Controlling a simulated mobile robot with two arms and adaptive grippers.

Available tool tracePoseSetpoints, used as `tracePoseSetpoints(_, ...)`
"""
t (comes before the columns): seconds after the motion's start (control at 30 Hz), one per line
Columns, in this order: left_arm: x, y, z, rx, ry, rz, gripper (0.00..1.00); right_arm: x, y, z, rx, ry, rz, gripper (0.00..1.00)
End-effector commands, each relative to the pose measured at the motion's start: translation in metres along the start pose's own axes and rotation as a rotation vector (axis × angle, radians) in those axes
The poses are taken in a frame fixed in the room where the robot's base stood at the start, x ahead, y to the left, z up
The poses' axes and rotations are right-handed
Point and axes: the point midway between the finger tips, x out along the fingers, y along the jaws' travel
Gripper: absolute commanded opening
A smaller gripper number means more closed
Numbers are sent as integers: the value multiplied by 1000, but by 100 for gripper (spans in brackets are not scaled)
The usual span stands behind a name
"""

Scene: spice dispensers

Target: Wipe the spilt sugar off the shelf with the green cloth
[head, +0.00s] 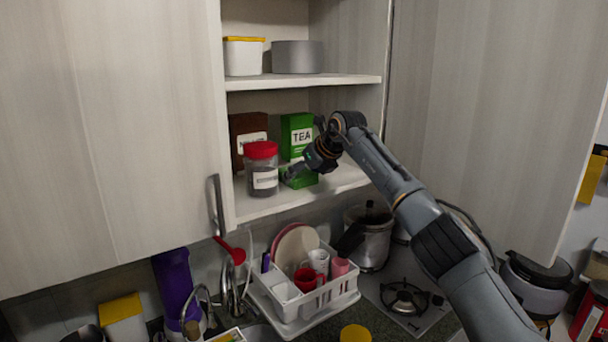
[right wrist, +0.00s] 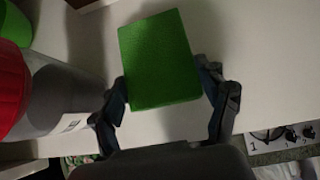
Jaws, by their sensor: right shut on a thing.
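The green cloth (head: 299,179) is a folded block on the lower shelf (head: 262,207) of the open cupboard. My right gripper (head: 290,173) is shut on it. In the right wrist view the cloth (right wrist: 160,62) sits between the two fingers of my right gripper (right wrist: 168,92), over the pale shelf (right wrist: 262,70). I cannot make out spilt sugar on the pale shelf in either view. The shelf behind the cloth and gripper is partly hidden. My left gripper is not in view.
A red-lidded jar (head: 261,168) stands just left of the cloth, close to the gripper in the right wrist view (right wrist: 50,90). A green tea box (head: 297,132) and a brown box (head: 247,135) stand behind. A dish rack (head: 300,300) is below.

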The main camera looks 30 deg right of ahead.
Motion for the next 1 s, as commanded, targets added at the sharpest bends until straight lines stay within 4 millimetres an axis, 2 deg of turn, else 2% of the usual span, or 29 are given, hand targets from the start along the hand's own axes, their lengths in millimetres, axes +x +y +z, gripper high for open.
tracePoseSetpoints(0.2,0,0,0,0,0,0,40,0,-18,-2,3,2,-3,47)
tracePoseSetpoints(0.53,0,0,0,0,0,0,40,0,-29,-2,2,3,-3,47)
tracePoseSetpoints(1.0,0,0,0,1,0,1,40,-1,-56,-3,2,3,-3,47)
